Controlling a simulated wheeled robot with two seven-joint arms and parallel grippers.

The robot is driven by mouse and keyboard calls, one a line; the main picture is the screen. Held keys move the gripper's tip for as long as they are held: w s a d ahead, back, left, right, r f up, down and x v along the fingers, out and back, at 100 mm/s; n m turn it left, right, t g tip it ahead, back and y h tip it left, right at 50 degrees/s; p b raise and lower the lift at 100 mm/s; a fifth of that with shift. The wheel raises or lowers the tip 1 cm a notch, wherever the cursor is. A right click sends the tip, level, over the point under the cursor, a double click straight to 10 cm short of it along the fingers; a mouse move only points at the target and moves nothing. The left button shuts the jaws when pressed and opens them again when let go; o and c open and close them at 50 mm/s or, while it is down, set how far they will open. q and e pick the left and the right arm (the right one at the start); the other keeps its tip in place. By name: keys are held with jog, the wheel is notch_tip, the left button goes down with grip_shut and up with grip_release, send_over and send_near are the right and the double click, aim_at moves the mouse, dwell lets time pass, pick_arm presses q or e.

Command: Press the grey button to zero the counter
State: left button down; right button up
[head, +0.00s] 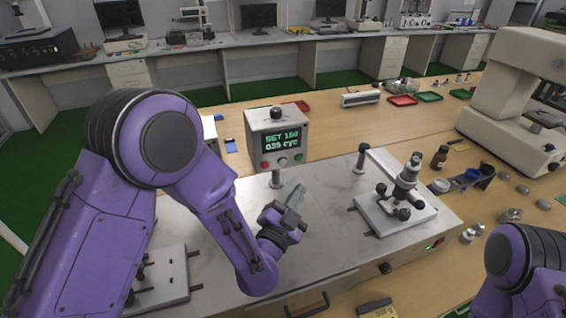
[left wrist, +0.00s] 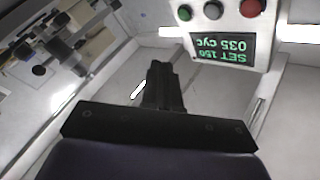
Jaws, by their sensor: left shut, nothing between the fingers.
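The counter box (head: 277,128) stands on a post at the back of the white bench machine. Its screen (head: 282,139) reads SET 150 and 035 CYC. Below the screen, the grey button (head: 282,161) sits between a red button (head: 265,164) and a green button (head: 299,157). In the left wrist view the box appears upside down, with the grey button (left wrist: 212,10) near the top edge. My left gripper (head: 297,194) is shut and empty, below and in front of the box, apart from the buttons. Its closed fingers show in the left wrist view (left wrist: 158,70). My right gripper is out of view.
A test fixture (head: 400,195) with a black-knobbed clamp stands on the machine top to the right. A short post (head: 359,160) rises behind it. Bottles, trays and a large beige instrument (head: 520,100) are farther right. The machine top between box and fixture is clear.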

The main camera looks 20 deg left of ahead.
aim_at(282, 162)
pick_arm(q)
jog(key=w+a, duration=0.4)
jog(key=w, duration=0.2)
jog(key=shift+w+a+p, duration=0.35)
jog(key=shift+w, duration=0.05)
jog(key=shift+w+a, duration=0.1)
dwell(1.6)
jog(key=shift+w+a, duration=0.15)
jog(key=shift+w, duration=0.1)
jog(key=shift+w+a+b, duration=0.2)
jog(key=shift+w+b, duration=0.1)
dwell(0.8)
jog(key=shift+s+d, duration=0.45)
jog(key=shift+s, duration=0.25)
